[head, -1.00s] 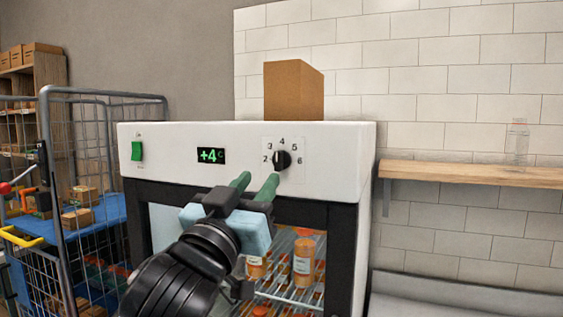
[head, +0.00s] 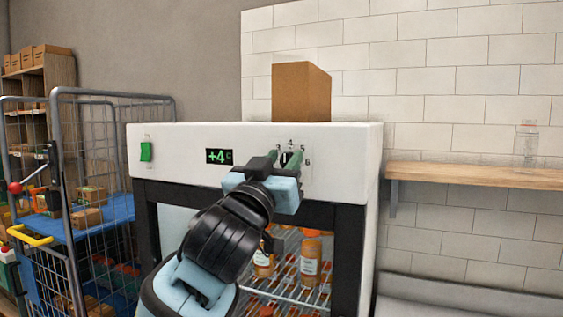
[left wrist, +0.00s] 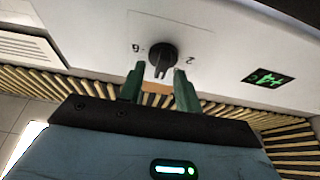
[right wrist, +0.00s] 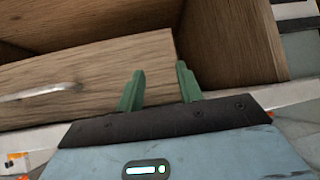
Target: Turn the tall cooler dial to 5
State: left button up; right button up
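The tall cooler (head: 345,150) has a white top panel with a green switch (head: 146,151), a green display reading +4 (head: 219,156) and a black dial (head: 291,158) with numbers around it. In the left wrist view the dial (left wrist: 162,58) shows between the fingertips, with the 2 and the 6 on either side. My left gripper (head: 286,161) is open in front of the dial, one green finger on each side; I cannot tell whether they touch it. My right gripper (right wrist: 160,80) is open and empty before a wooden drawer front, out of the head view.
A cardboard box (head: 301,92) stands on the cooler. Orange-capped bottles (head: 311,262) stand on its racks. A wire cart (head: 110,190) is at left, a wooden shelf (head: 470,177) at right. A wooden drawer (right wrist: 90,80) is near my right gripper.

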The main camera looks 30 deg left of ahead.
pick_arm(q)
jog(key=c, duration=0.6)
jog(key=shift+m, duration=0.4)
jog(key=shift+m+h, duration=0.4)
grip_shut()
jog(key=m+h, duration=0.1)
jog(key=m, duration=0.1)
jog(key=m+h, duration=0.1)
jog(key=m, duration=0.2)
jog(key=shift+d+g+h, duration=0.1)
jog(key=shift+g+h, duration=0.2)
jog(key=shift+g, duration=0.1)
jog(key=shift+m+g+h, duration=0.25)
jog(key=shift+m+h, duration=0.3)
jog(key=shift+m, duration=0.85)
jog(key=shift+m+g+h, duration=0.25)
jog(key=shift+m+h, duration=0.3)
jog(key=shift+m, duration=0.85)
jog(key=shift+d+f, duration=0.1)
